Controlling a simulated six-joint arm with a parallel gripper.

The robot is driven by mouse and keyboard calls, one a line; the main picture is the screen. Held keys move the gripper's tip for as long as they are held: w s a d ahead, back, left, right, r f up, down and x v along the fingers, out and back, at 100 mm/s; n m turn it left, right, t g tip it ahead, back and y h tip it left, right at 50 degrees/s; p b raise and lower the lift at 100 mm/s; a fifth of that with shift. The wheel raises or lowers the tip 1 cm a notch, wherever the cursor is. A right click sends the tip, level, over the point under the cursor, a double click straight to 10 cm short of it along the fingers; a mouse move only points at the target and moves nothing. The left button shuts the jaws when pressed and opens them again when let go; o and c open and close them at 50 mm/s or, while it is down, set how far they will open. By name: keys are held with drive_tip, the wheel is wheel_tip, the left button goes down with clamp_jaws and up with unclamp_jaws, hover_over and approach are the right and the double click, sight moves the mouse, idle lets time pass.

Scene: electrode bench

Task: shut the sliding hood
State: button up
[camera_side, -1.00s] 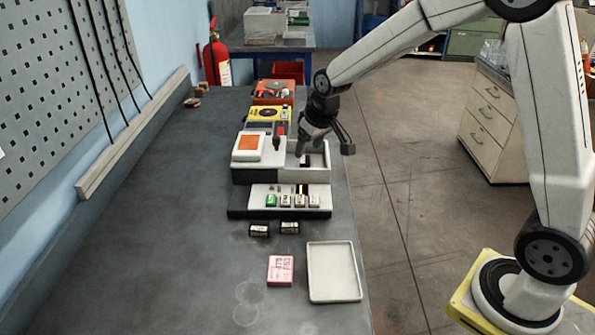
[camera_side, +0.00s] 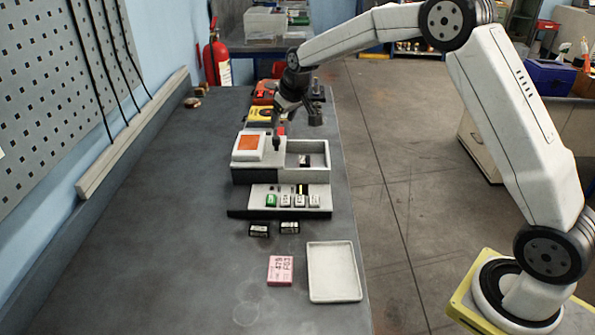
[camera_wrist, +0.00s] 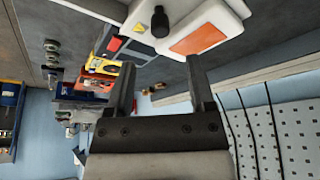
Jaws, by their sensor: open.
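The sliding hood (camera_side: 248,148) is white with an orange window and sits over the left part of a white and dark box (camera_side: 255,176). It has a black knob (camera_side: 276,142) at its right edge. The right compartment of the box is uncovered and a small black and white piece (camera_side: 304,160) lies in it. My gripper (camera_side: 296,118) is open and empty, above and behind the box, close to the knob but apart from it. In the wrist view my gripper (camera_wrist: 163,75) shows both fingers spread, with the knob (camera_wrist: 160,22) and hood (camera_wrist: 215,18) beyond them.
A rack (camera_side: 240,212) with several small blocks stands in front of the box. A yellow meter (camera_side: 259,114) is behind.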

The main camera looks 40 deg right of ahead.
sight(277, 138)
drive_tip(key=shift+x, duration=3.8)
clamp_jaws()
